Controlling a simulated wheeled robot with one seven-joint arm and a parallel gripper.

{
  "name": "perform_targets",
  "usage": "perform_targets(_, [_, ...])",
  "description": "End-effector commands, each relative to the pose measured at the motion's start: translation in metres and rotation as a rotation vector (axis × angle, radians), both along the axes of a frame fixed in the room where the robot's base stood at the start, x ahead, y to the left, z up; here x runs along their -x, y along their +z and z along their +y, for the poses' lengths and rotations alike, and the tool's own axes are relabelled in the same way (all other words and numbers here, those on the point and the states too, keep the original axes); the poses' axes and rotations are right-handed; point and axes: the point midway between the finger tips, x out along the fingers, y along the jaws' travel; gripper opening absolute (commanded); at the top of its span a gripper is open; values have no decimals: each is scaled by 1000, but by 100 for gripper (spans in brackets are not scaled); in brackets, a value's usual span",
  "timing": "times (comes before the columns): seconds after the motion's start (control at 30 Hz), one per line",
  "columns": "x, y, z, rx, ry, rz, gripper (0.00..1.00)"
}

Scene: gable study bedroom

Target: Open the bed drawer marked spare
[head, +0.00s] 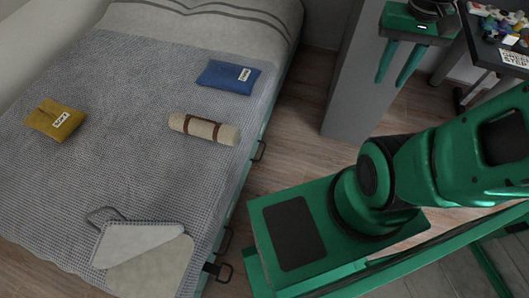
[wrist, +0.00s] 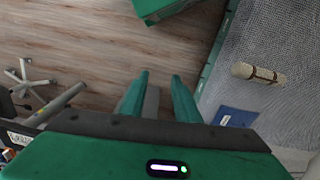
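The bed (head: 150,160) fills the left of the head view. Its green side (head: 270,105) faces the floor strip and carries several dark handles, one near the middle (head: 259,150) and others lower down (head: 225,272). The drawer fronts are seen steeply from above, and I cannot read any "spare" label. No drawer is seen pulled out. My gripper (head: 391,82) is at the upper right, away from the bed handles, with its two green fingers apart and nothing between them. The wrist view also shows the fingers (wrist: 158,75) apart, with the bed side at right.
On the bed lie a yellow pouch (head: 56,119), a blue pouch (head: 228,77), a strapped beige roll (head: 204,129) and a grey folded item (head: 140,245). A grey upright block (head: 350,95) stands near my gripper. A cluttered dark desk (head: 490,45) is at right. Wood floor (head: 300,130) beside the bed is clear.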

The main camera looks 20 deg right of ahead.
Motion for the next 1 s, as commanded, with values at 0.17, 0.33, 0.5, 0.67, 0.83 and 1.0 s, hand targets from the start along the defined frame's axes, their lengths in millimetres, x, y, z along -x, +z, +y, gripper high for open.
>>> perform_targets(0.17, [-63, -18, -15, 44, 16, 15, 29])
perform_targets(0.33, [-124, -46, -24, 75, 38, 14, 29])
perform_targets(0.5, [-183, -86, -27, 90, 60, 10, 29])
perform_targets(0.67, [-234, -134, -24, 93, 80, 2, 29])
perform_targets(0.83, [-281, -194, -13, 81, 99, -11, 29])
perform_targets(1.0, [-319, -263, 3, 56, 110, -27, 29])
